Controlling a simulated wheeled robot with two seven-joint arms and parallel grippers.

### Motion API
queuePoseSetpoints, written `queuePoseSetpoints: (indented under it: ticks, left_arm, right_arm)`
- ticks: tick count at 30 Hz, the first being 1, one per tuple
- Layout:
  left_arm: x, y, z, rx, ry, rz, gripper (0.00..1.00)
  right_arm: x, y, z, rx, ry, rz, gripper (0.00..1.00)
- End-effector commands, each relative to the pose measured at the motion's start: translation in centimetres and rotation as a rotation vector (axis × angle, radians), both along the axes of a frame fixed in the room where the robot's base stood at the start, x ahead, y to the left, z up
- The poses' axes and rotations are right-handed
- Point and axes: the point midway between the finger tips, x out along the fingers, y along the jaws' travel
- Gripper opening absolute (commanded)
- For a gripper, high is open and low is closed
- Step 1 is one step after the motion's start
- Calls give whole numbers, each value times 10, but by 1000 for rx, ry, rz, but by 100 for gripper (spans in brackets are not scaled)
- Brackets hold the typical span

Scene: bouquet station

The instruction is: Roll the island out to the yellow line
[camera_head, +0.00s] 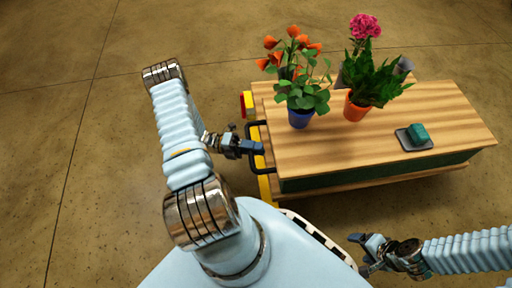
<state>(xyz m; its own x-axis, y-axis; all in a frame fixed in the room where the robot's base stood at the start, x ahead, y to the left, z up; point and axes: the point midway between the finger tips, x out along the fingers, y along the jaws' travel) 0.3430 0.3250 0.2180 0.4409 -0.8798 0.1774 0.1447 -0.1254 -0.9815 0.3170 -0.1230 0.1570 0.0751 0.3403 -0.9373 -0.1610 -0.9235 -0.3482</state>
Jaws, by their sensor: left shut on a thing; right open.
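The island (345,155) has a striped wooden top and a dark green side, with a lower wooden shelf edge showing beneath. It fills the right half of the head view. A black handle (257,164) stands out from its yellow left end. My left gripper (257,147) is at that end, shut on the black handle. My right gripper (360,252) is open and empty in front of the island, low over the floor and apart from it. No yellow floor line shows in this view.
The brown floor (85,130) at left is clear.

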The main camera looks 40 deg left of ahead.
Motion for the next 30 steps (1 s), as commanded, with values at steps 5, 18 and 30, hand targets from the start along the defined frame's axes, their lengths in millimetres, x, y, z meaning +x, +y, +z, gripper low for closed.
queuePoseSetpoints:
  ticks: [5, 18, 30]
  left_arm:
    - [1, 1, -1, 4, 0, 3, 44]
    - [-5, 12, -3, 2, -1, 2, 46]
    - [-46, 93, -21, 4, 0, 4, 46]
  right_arm:
    - [0, 0, 0, 0, 0, 0, 76]
    - [0, 0, -1, 0, 0, 0, 76]
    - [0, 0, -7, 0, -1, 0, 76]
